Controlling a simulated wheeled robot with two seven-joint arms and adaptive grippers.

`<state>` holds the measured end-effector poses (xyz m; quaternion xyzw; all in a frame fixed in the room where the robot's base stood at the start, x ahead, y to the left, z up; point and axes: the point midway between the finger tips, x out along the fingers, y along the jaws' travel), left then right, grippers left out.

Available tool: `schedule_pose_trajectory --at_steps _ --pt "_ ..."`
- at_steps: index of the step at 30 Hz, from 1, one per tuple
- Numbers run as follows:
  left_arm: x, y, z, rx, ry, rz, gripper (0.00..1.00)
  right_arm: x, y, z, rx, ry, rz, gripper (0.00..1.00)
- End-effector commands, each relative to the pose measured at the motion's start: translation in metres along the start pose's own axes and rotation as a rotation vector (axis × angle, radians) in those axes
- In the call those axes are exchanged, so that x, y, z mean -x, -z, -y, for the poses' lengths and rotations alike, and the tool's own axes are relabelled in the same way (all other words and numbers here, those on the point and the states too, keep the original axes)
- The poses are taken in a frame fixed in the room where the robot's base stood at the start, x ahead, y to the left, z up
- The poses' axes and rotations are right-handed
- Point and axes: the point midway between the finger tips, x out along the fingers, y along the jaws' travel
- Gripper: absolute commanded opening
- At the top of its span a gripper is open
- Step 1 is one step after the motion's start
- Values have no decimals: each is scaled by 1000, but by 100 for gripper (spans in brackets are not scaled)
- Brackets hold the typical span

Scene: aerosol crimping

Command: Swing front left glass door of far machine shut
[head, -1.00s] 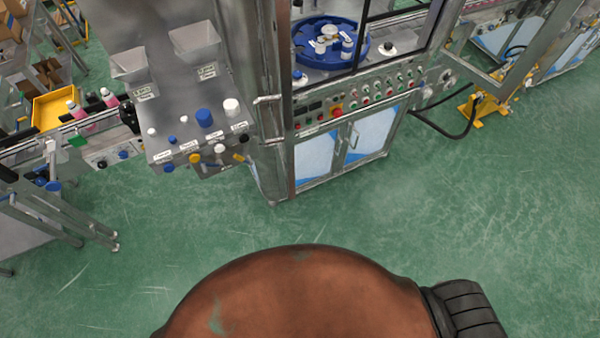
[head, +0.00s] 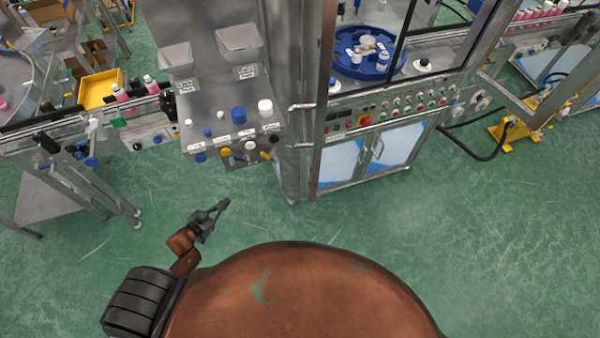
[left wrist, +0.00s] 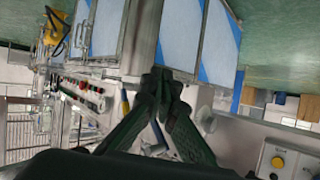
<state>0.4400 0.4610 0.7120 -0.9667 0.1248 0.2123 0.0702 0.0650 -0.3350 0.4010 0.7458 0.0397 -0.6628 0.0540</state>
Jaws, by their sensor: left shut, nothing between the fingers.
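The machine with the blue turntable (head: 368,56) stands at the upper middle of the head view. At its left front, a steel-framed edge with handles (head: 300,107) is seen nearly edge-on; whether it is a swung-out door I cannot tell. A framed clear door (head: 522,108) stands open at the right. My left gripper (head: 222,206) is shut and empty, low over the floor in front of the control panel, apart from the machine. In the left wrist view its fingertips (left wrist: 161,78) meet in front of the cabinet doors (left wrist: 187,38). My right gripper is out of view.
A control panel with hoppers (head: 238,42) and knobs juts out left of the machine. A conveyor (head: 60,126) with pink bottles and a yellow bin (head: 100,88) lie farther left. A yellow floor stand (head: 512,136) is at the right. Green floor (head: 400,225) in front is clear.

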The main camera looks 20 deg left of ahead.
Motion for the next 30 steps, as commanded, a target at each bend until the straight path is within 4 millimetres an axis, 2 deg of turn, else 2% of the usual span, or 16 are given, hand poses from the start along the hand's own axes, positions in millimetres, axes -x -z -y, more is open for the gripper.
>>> schedule_pose_trajectory --at_steps 1,2,3,5,6,9,12,15,18,23,30 --pt "3 69 -2 -32 -79 -103 0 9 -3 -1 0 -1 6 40" --pt "6 104 -8 -43 -134 -160 0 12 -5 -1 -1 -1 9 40" --pt "14 150 -20 -56 -213 -230 0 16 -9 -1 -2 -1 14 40" --pt "32 212 -44 -76 -347 -317 0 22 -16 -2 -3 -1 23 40" --pt "47 248 -63 -88 -441 -362 0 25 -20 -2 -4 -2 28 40" --pt "88 308 -108 -111 -653 -426 0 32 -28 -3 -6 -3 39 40" --pt "121 339 -140 -123 -806 -446 0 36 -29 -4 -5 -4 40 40" --pt "142 354 -158 -131 -899 -448 0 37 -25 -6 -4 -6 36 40" --pt "152 361 -168 -134 -943 -448 0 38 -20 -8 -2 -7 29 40" --pt "147 368 -182 -133 -952 -451 0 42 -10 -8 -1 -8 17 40" --pt "123 385 -220 -133 -950 -454 0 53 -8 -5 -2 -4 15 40"
